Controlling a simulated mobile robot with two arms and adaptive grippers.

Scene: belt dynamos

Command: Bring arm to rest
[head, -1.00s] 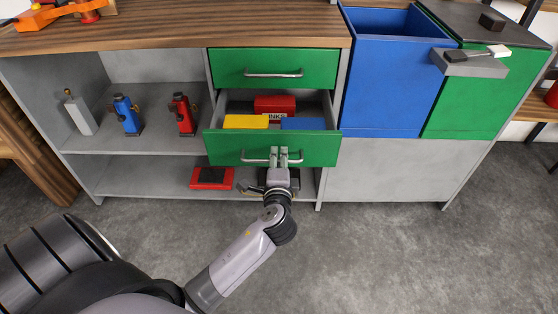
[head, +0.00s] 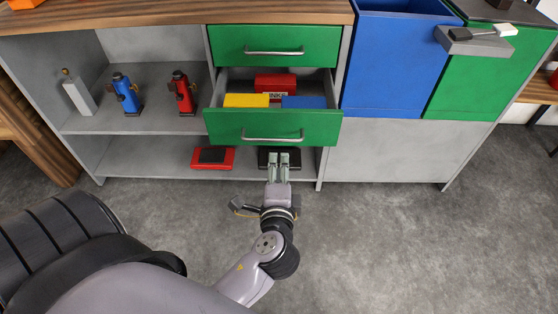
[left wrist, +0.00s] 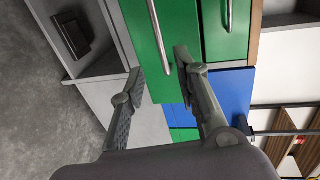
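My left gripper (head: 278,160) is in front of the lower green drawer (head: 270,127), below its metal handle and apart from it. In the left wrist view the two fingers (left wrist: 158,75) are spread with nothing between them, and the drawer handle (left wrist: 158,35) shows beyond them. The drawer is pulled out and holds a red box (head: 275,84), a yellow box (head: 246,100) and a blue box (head: 303,102). My right gripper is not in any view.
The upper green drawer (head: 275,46) is shut. Blue and red tools (head: 127,95) stand on the left shelf. A red flat case (head: 213,158) and a black one lie on the bottom shelf. A blue bin (head: 395,65) is at the right. The floor in front is clear.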

